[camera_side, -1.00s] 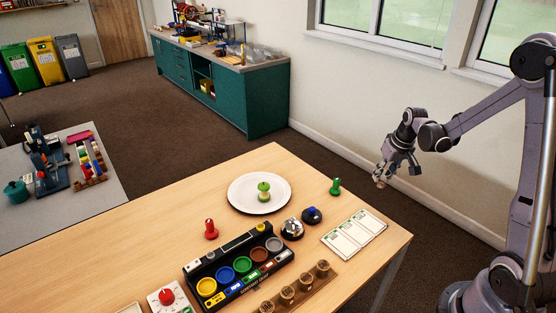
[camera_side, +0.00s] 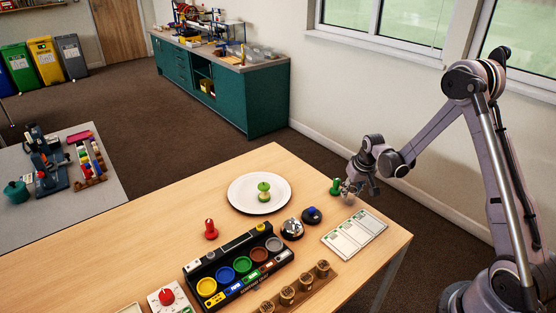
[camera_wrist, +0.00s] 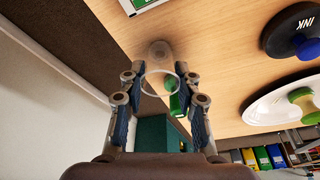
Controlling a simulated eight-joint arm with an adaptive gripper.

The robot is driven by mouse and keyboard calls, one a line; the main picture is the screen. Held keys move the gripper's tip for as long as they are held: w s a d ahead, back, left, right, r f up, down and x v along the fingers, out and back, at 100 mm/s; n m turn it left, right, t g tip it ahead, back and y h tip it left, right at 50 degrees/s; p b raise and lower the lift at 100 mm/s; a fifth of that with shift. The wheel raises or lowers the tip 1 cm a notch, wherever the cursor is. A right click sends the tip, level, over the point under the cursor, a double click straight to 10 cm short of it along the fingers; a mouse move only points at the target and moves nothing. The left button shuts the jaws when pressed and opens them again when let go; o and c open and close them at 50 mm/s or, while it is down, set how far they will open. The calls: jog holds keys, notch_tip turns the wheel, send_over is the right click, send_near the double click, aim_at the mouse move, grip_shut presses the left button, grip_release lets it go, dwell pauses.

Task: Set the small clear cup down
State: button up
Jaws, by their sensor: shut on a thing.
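The small clear cup (camera_wrist: 160,52) is between the fingertips of my gripper (camera_wrist: 160,72) in the wrist view. It is see-through, with a pale rim toward the camera. In the side view my gripper (camera_side: 347,191) is low over the table's back right edge, right beside the green peg-shaped piece (camera_side: 335,186). The cup is too small and blended with the fingers there to make out clearly. I cannot tell whether its base touches the table.
The white plate (camera_side: 240,202) with an apple core (camera_side: 264,192) lies left of my gripper. A blue-topped round black item (camera_side: 311,215) and a white card (camera_side: 353,237) lie in front. A red peg-shaped piece (camera_side: 211,229) and a tray of coloured cups (camera_side: 226,293) are farther left.

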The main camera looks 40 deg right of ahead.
jog(key=shift+f, duration=0.15)
jog(key=o, duration=0.7)
jog(key=shift+c, duration=0.2)
jog(key=v, duration=1.2)
jog(key=s+a+r+n+t, duration=0.2)
jog(key=s+a+r, duration=0.3)
jog(key=s+a, duration=0.2)
jog(key=s+a+r+n+t+y, duration=0.1)
jog(key=s+a+r, duration=0.5)
jog(key=a, duration=0.6)
jog(key=shift+s+n+t, duration=0.35)
jog(key=shift+n+t, duration=0.25)
jog(key=shift+n, duration=0.4)
jog(key=shift+r, duration=0.1)
